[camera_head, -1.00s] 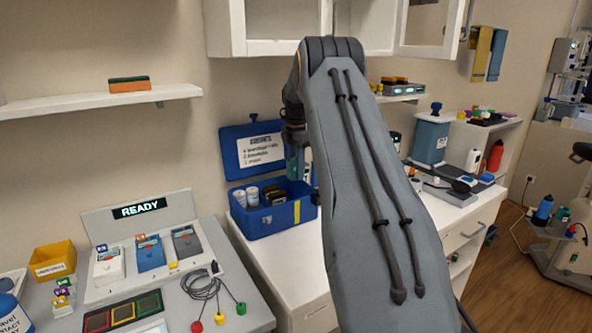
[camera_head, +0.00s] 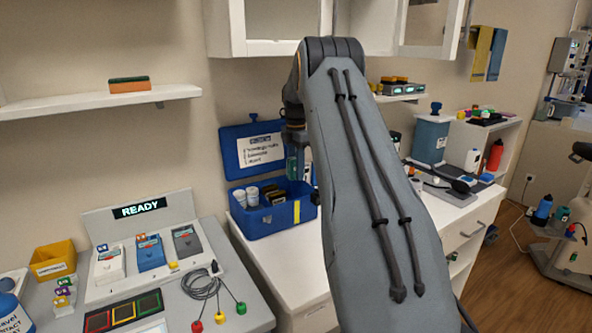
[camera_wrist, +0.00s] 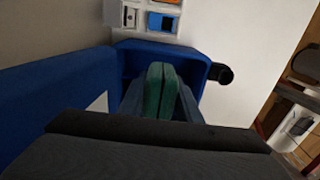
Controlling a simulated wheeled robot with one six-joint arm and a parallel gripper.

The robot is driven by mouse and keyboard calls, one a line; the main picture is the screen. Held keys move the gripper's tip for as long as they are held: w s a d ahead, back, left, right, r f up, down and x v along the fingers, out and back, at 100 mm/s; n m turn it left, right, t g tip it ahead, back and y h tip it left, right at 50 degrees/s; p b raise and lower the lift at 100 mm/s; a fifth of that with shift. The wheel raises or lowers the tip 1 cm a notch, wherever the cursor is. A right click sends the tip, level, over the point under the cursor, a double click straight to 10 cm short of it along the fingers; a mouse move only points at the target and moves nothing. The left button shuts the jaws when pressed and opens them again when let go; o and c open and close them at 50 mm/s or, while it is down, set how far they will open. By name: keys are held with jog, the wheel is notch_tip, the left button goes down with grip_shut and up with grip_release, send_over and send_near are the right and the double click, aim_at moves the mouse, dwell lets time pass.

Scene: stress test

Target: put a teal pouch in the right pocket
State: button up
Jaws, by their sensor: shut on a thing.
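My gripper (camera_wrist: 160,103) is shut on a teal pouch (camera_wrist: 161,80), which stands upright between the two grey-blue fingers in the wrist view. A dark seam splits the teal shape down its middle, and I cannot tell whether it is one pouch or two. The pouch is over or inside the open blue box (camera_wrist: 213,72); its lower end is hidden. I cannot make out which part is the right pocket.
The box's raised blue lid (camera_head: 230,150) with a white label stands at the back. White bottles (camera_head: 246,196) and dark items (camera_head: 274,195) are in the box. A grey station (camera_head: 140,262) reading READY is at the left. A dark cylinder (camera_wrist: 224,75) sits beside the box's rim.

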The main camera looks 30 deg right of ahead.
jog(key=shift+f+b, duration=1.55)
jog(key=shift+f, duration=4.05)
jog(key=o, duration=1.3)
jog(key=shift+c, duration=0.2)
jog(key=shift+r+b, duration=1)
jog(key=shift+r, duration=2.9)
